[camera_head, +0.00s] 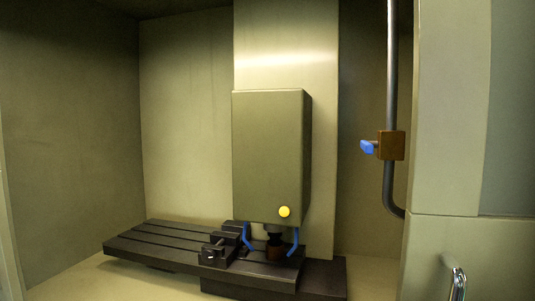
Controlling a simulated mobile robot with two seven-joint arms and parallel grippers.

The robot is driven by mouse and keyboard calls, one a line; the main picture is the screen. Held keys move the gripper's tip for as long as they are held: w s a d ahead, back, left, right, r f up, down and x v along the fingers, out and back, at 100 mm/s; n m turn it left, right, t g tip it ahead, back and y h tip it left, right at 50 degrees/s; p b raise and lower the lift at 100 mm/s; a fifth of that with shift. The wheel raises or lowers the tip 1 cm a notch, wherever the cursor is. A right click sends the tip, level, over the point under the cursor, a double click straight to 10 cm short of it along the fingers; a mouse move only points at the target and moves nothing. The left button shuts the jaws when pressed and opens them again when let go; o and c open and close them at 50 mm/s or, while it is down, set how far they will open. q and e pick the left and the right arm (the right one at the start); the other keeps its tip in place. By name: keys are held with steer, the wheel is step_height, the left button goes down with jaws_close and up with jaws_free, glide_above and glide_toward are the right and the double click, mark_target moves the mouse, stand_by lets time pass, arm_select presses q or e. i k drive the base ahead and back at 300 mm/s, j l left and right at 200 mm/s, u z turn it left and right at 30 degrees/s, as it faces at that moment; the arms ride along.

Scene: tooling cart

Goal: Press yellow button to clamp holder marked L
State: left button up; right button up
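The yellow button (284,212) is a small round button low on the front of the grey-green spindle housing (267,150). Under the housing, a dark spindle end (274,230) points down. A dark brownish round piece (275,250) is below it, close to the table; it may be the holder, but I cannot read any L mark on it. I cannot tell whether it is seated in the spindle or standing on the table. Neither of my grippers is in view.
Two blue curved nozzles (296,242) hang beside the spindle. A black vise (222,246) sits on the slotted dark table (150,240). Space before the housing is clear.

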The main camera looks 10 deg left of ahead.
mark_target(284, 212)
steer(key=i+j+z, duration=0.1)
steer(key=j, duration=0.35)
steer(key=i+j+z, duration=0.1)
steer(key=j, duration=0.4)
steer(key=i+j, duration=0.15)
steer(key=j, duration=0.3)
steer(key=i+z, duration=0.05)
